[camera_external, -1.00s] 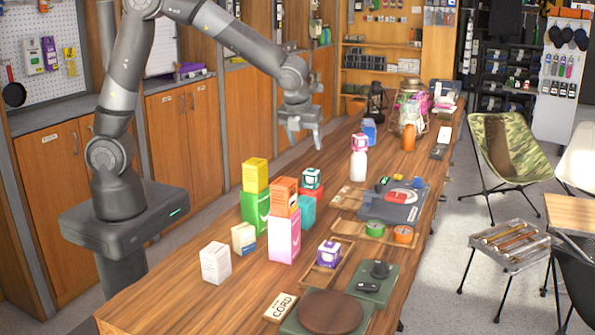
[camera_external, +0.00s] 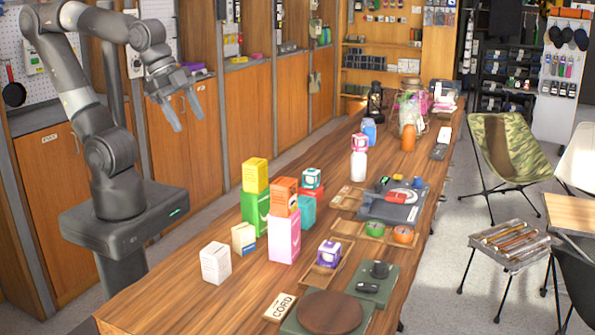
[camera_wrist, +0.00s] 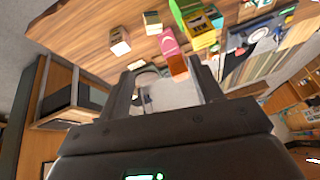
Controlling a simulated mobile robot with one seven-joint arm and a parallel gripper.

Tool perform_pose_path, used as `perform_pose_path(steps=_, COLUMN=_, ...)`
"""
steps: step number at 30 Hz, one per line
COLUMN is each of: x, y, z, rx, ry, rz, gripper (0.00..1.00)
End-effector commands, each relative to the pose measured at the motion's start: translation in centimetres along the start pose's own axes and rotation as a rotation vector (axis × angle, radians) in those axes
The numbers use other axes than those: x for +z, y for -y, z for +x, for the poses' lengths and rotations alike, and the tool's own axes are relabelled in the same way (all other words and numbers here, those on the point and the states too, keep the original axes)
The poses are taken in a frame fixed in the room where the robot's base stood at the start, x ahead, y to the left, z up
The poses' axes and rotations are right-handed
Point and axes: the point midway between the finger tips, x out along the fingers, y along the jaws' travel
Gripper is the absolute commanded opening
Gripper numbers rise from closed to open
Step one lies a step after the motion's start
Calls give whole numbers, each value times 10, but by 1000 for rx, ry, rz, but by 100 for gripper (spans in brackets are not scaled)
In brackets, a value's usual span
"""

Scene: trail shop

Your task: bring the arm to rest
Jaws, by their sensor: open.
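My gripper (camera_external: 180,112) is open and empty. In the external view it hangs in the air in front of the wooden cabinets, left of the long wooden table (camera_external: 165,290) and above its surface. My arm is folded back above its base. In the wrist view the two fingers of my gripper (camera_wrist: 168,85) are apart, with nothing held between them. Beyond them the table (camera_wrist: 85,35) and its boxes appear tilted.
On the table stand a white box (camera_external: 215,263), a pink box (camera_external: 284,237), a green box (camera_external: 255,207) with a yellow box (camera_external: 255,175) on top, and a white bottle (camera_external: 359,165). Wooden cabinets (camera_external: 180,150) line the wall behind my arm.

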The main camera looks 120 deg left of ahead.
Motion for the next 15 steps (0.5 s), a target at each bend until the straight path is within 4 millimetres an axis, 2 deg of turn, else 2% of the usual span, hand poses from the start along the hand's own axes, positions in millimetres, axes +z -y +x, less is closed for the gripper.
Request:
perform_pose_path(steps=3, x=14, y=-15, z=-7, rx=37, ry=-34, rz=-103, gripper=60)
perform_pose_path(steps=6, x=20, y=-21, z=-9, rx=54, ry=-44, rz=-153, gripper=60)
perform_pose_path(steps=15, x=22, y=-22, z=-9, rx=59, ry=-45, rz=-170, gripper=60)
